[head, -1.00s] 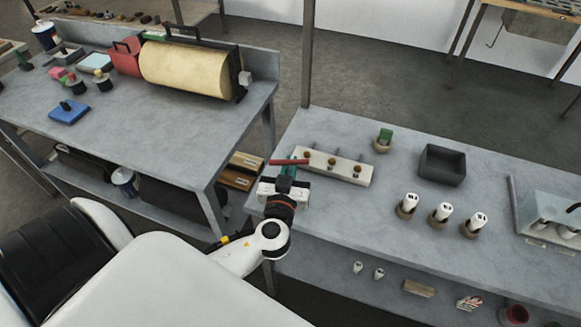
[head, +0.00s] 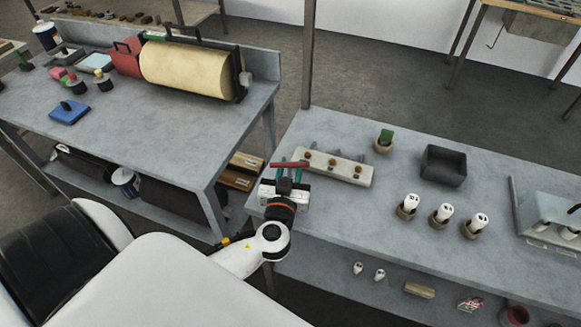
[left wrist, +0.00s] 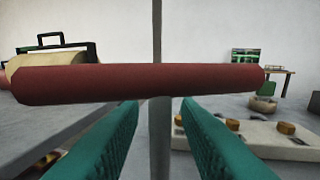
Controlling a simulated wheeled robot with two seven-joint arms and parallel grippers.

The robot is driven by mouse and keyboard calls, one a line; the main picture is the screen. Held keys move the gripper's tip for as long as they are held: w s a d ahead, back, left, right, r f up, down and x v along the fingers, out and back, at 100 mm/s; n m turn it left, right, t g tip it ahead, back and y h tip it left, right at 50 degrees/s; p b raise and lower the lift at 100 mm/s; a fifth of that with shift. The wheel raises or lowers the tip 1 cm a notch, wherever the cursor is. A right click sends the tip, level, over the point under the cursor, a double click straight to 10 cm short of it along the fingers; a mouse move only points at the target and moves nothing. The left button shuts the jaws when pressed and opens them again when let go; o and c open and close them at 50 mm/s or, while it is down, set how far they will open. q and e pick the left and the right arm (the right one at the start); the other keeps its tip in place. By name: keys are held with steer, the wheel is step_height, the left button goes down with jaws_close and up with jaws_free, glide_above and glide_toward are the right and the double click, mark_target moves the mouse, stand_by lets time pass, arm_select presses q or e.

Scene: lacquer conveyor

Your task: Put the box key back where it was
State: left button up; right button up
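The box key (head: 289,164) has a red bar handle and a grey shaft. In the left wrist view its red handle (left wrist: 140,83) lies level across the picture, and its shaft (left wrist: 160,135) hangs upright below. My left gripper (head: 291,178) has teal fingers spread apart, one on each side of the shaft, with gaps visible. A pale block (head: 347,173) with brown round knobs lies close to the key, to its right. The foot of the shaft is hidden, so I cannot tell what it stands in. My right gripper is out of view.
On the same table stand a green-topped pot (head: 384,140), a dark open bin (head: 443,165) and several white-topped holders (head: 441,213). A metal post (head: 308,60) rises at the back edge. Another table (head: 150,125) with a large roller is at left.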

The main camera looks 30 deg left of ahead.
arm_select(q)
steer(key=b+v, duration=0.4)
steer(key=v, duration=0.8)
steer(key=shift+b, duration=0.35)
